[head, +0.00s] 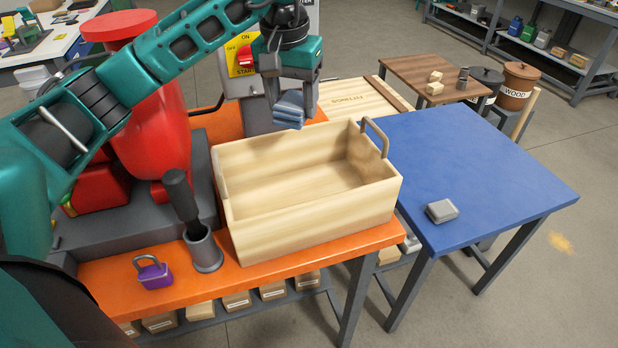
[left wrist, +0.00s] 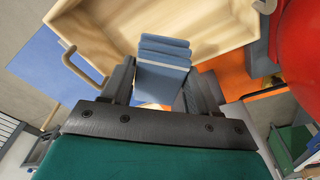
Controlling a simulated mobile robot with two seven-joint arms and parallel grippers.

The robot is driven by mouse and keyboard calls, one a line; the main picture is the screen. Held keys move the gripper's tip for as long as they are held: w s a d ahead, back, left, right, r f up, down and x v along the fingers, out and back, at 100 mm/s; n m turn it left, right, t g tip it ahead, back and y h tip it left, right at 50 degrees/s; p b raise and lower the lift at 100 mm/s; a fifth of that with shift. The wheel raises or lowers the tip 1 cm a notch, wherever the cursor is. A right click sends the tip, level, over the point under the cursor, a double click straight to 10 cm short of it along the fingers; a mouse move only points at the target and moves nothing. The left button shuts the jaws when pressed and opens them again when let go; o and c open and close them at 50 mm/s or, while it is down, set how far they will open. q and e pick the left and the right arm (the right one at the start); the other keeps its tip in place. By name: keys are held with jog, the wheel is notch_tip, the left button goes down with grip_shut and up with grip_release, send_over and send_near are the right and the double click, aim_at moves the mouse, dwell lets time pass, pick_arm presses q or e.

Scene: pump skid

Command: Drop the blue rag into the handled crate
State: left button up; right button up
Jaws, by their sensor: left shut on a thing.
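The blue rag (head: 289,108) is a folded stack held between the fingers of my left gripper (head: 293,97). In the left wrist view the rag (left wrist: 163,62) shows between the two dark fingers (left wrist: 158,88). The handled crate (head: 310,218) is pale wood, stands on the orange bench and looks empty. Its grey handle (head: 376,137) rises at the right end. In the head view the rag appears just past the crate's far wall, above the rim. In the left wrist view the crate (left wrist: 215,25) lies beyond the rag. My right gripper is not in view.
A dark-handled tool stands in a grey cup (head: 203,250) left of the crate. A purple padlock (head: 154,272) lies on the orange bench (head: 190,284). A red pump (head: 155,120) stands at the left. The blue table (head: 480,170) holds a small grey block (head: 441,211) and is otherwise clear.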

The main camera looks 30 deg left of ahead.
pick_arm(q)
notch_tip(320, 180, down, 4)
jog(key=shift+s+r+b, duration=0.1)
jog(key=shift+r+b, duration=0.1)
jog(key=shift+b, duration=0.45)
jog(key=shift+f+b, duration=0.35)
jog(key=shift+f, duration=0.25)
jog(key=o, duration=1.1)
jog(key=r, duration=0.4)
jog(key=s+r+p, duration=0.1)
jog(key=r, duration=0.7)
jog(key=shift+s+d+r+p, duration=0.15)
jog(key=shift+s+r+p, duration=0.1)
jog(key=shift+r+p, duration=0.15)
